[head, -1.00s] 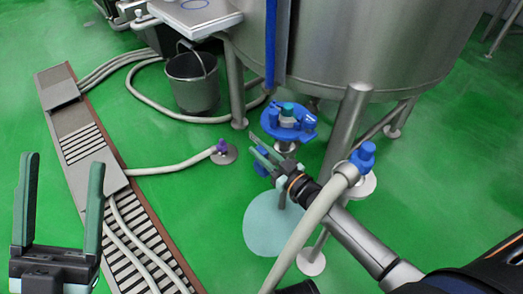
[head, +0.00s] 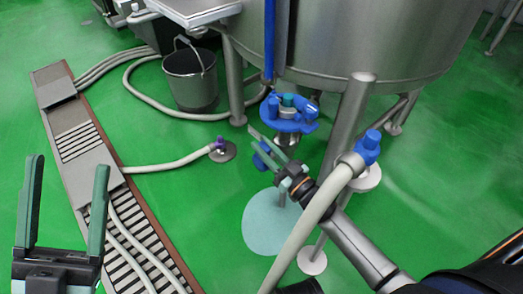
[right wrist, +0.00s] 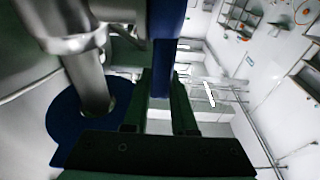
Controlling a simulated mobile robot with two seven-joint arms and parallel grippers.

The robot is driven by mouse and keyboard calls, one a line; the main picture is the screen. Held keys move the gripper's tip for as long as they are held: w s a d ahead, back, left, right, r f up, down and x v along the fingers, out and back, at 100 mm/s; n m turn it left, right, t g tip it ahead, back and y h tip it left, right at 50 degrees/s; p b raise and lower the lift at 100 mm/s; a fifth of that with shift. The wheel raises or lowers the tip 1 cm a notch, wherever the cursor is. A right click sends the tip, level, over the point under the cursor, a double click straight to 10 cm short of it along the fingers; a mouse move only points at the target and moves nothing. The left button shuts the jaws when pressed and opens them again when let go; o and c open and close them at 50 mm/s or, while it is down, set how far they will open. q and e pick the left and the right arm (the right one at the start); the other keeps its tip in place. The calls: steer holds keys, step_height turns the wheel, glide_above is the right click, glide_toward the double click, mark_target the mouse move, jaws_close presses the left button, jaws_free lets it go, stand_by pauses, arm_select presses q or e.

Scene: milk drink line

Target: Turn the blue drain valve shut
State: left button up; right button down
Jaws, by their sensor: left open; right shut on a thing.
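The blue drain valve (head: 282,124) is under the steel tank, with a teal piece on top and a steel outlet below. My right gripper (head: 264,146) reaches in from the right, just below and left of the blue body. A smaller blue part (head: 262,158) shows at its fingers. In the right wrist view, a blue bar (right wrist: 166,45) runs down to the fingers of my right gripper (right wrist: 168,98), which are shut on it; the exact contact is partly hidden. My left gripper (head: 64,205) is open and empty at the lower left, away from the valve.
The steel tank (head: 370,45) stands on legs around the valve. A blue-ended hose (head: 315,207) passes right of my right gripper. A bucket (head: 190,80), a purple-ended hose (head: 170,164) and a floor drain grate (head: 140,230) are to the left. A pale puddle (head: 265,232) lies below.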

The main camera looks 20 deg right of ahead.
mark_target(269, 153)
steer(key=shift+s+d+f+t+b, duration=0.2)
steer(key=shift+s+f+t+b, duration=0.3)
steer(key=shift+t+b, duration=0.1)
steer(key=shift+s+d+t+y, duration=0.15)
steer(key=shift+s+t+y, duration=0.25)
steer(key=shift+t, duration=0.3)
arm_select(q)
steer(key=shift+d+f, duration=0.15)
steer(key=shift+f, duration=0.65)
steer(key=shift+d+f, duration=0.1)
steer(key=shift+f, duration=0.7)
arm_select(e)
steer(key=shift+s+d+f+t+y, duration=0.2)
steer(key=shift+s+t+y, duration=0.25)
steer(key=shift+t, duration=0.45)
steer(key=shift+s, duration=0.1)
steer(key=c, duration=0.7)
jaws_free()
arm_select(q)
steer(key=shift+r, duration=0.1)
arm_select(e)
steer(key=v, duration=1.2)
steer(key=shift+s+f, duration=0.15)
steer(key=shift+s, duration=0.05)
